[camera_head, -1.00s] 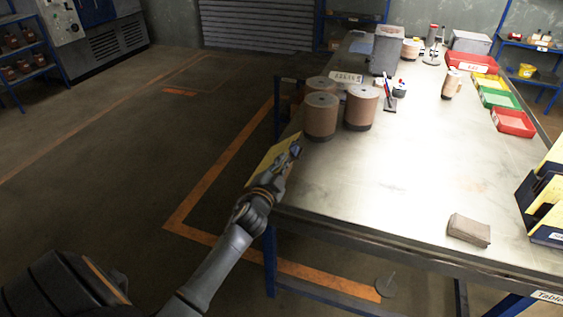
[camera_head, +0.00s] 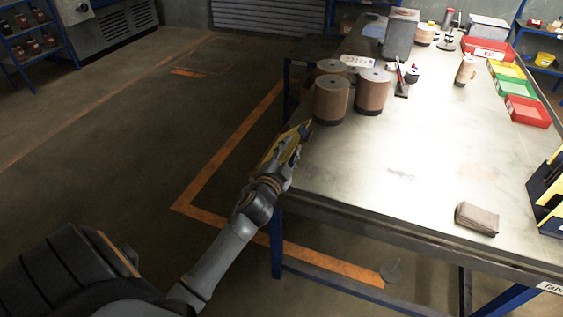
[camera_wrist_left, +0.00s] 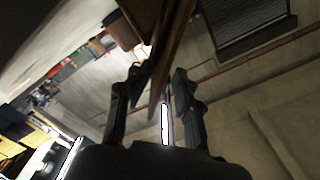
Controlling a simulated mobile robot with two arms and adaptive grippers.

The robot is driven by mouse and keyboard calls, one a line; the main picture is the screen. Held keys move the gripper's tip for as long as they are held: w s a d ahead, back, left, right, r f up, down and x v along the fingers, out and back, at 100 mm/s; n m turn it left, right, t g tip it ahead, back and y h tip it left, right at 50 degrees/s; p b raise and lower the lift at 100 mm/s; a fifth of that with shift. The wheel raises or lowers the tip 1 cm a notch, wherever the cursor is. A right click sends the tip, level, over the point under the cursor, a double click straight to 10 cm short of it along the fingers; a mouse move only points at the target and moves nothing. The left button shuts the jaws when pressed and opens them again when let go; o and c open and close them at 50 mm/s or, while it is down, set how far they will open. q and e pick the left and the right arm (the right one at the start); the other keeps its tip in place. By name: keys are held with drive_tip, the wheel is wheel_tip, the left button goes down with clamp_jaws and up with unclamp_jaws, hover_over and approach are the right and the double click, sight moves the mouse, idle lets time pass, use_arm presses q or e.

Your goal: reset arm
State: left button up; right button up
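My left gripper (camera_head: 292,145) is at the near left edge of the table (camera_head: 400,200), beside the brown cylinders. It is closed around a thin flat yellow sheet or plate (camera_head: 268,152), which sticks out to the left of the fingers. In the left wrist view the plate (camera_wrist_left: 172,50) shows nearly edge-on and brown between the two fingers (camera_wrist_left: 160,88). What the plate is cannot be told. My right gripper is not in view.
Several brown cylinders (camera_head: 331,101) stand at the table's left edge, close to the gripper. A brown-grey block (camera_head: 477,218) lies near the front edge. Red (camera_head: 527,111), green and yellow bins line the right side. The table's middle is clear. Open floor lies left.

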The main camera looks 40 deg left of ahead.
use_arm(q)
drive_tip(key=v, duration=1)
drive_tip(key=s+d+f+n+g+h, duration=0.1)
drive_tip(key=s+d+f+g, duration=0.15)
drive_tip(key=f, duration=0.95)
drive_tip(key=s+d+f+n+g+h, duration=0.1)
drive_tip(key=s+d+f+g, duration=0.2)
drive_tip(key=f, duration=0.8)
drive_tip(key=s+d+f+g+h, duration=0.1)
drive_tip(key=s+f+g, duration=0.3)
drive_tip(key=f, duration=0.8)
drive_tip(key=s+d+f+n+g, duration=0.1)
drive_tip(key=s+f+g, duration=0.1)
drive_tip(key=s+f, duration=0.4)
drive_tip(key=s+d+f+g, duration=0.2)
drive_tip(key=s+f, duration=0.5)
drive_tip(key=s, duration=0.8)
drive_tip(key=s+d+f+n+g+h, duration=0.1)
drive_tip(key=s+f+g, duration=0.2)
drive_tip(key=s+f, duration=0.3)
drive_tip(key=s, duration=0.4)
drive_tip(key=shift+s+d+f+n, duration=0.3)
drive_tip(key=shift+s+f, duration=0.05)
drive_tip(key=shift+s, duration=0.05)
